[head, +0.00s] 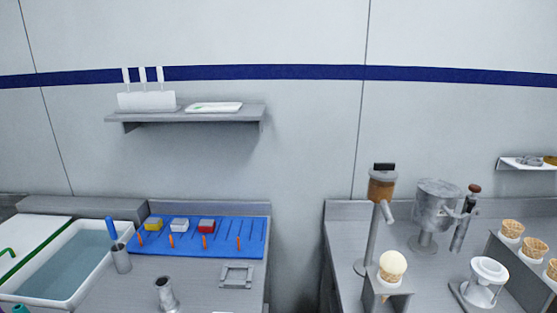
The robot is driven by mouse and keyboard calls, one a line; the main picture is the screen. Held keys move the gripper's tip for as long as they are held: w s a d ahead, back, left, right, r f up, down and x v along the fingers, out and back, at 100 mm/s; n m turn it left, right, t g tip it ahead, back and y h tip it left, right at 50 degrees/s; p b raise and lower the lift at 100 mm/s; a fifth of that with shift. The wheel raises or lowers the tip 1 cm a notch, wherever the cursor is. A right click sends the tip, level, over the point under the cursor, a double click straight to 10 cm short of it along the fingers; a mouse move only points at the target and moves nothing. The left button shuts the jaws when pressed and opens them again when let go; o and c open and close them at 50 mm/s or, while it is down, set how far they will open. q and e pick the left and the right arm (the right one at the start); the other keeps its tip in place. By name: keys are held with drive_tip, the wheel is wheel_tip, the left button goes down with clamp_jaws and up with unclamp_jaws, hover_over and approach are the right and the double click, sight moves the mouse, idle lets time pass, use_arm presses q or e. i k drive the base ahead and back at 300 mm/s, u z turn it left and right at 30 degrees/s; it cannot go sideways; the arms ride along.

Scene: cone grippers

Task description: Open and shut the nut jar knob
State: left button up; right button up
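The nut jar (382,190) is a brown-filled cylinder at the top of a grey post on the right counter. A dark knob (384,167) sits on top of it, and a grey spout slants down to its right. Below the jar, a cone with a pale scoop (392,264) stands upright in a grey holder (386,297). I cannot tell whether the knob is open or shut.
A metal machine (437,205) with a brown-topped lever stands right of the jar. A white round device (488,272) and a rack of cones (511,230) are farther right. A gap separates this counter from the left one, with its water basin (75,262) and blue mat (190,249).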

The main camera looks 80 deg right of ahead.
sight(384, 168)
drive_tip(key=i, duration=0.65)
drive_tip(key=z, duration=3.5)
